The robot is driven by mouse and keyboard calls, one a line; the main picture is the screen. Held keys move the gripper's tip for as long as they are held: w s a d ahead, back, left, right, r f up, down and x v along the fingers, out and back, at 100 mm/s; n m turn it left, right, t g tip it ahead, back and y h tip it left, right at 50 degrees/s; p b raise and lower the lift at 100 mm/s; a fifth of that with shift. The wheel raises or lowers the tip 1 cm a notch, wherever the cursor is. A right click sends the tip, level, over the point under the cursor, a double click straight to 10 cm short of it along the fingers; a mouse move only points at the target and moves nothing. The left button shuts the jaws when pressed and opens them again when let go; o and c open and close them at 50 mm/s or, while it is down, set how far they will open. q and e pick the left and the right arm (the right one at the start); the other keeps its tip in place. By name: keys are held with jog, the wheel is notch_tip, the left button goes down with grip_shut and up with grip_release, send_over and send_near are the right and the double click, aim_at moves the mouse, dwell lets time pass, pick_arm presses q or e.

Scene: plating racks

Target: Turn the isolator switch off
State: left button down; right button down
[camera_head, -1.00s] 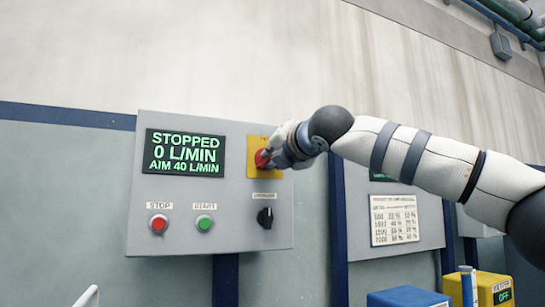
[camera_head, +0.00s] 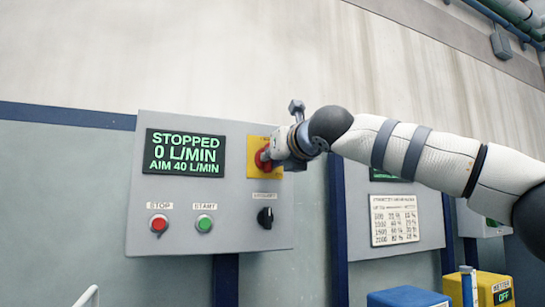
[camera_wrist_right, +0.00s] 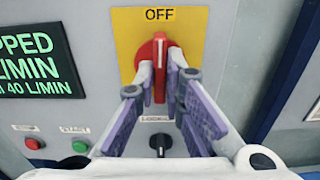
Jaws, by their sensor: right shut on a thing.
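The red isolator switch (camera_head: 262,157) sits on a yellow plate (camera_head: 252,142) at the upper right of the grey control panel. In the right wrist view, the red switch (camera_wrist_right: 152,50) has its handle upright, in line with the OFF label (camera_wrist_right: 160,14) above it. My right gripper (camera_wrist_right: 160,76) is shut on the handle, one purple-padded finger on each side. In the head view, my right gripper (camera_head: 275,156) reaches the switch from the right and hides part of it. My left gripper is not in view.
The panel's display (camera_head: 183,153) reads STOPPED, 0 L/MIN, AIM 40 L/MIN. A red stop button (camera_head: 158,223), a green start button (camera_head: 204,223) and a black knob (camera_head: 265,217) sit below. A second panel (camera_head: 360,190) stands behind my right arm.

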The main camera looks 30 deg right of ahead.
dwell(0.6)
jog(key=c, duration=1.7)
grip_release()
jog(key=shift+s, duration=0.1)
jog(key=s, duration=1.1)
jog(key=shift+s+a, duration=0.35)
jog(key=shift+s, duration=0.05)
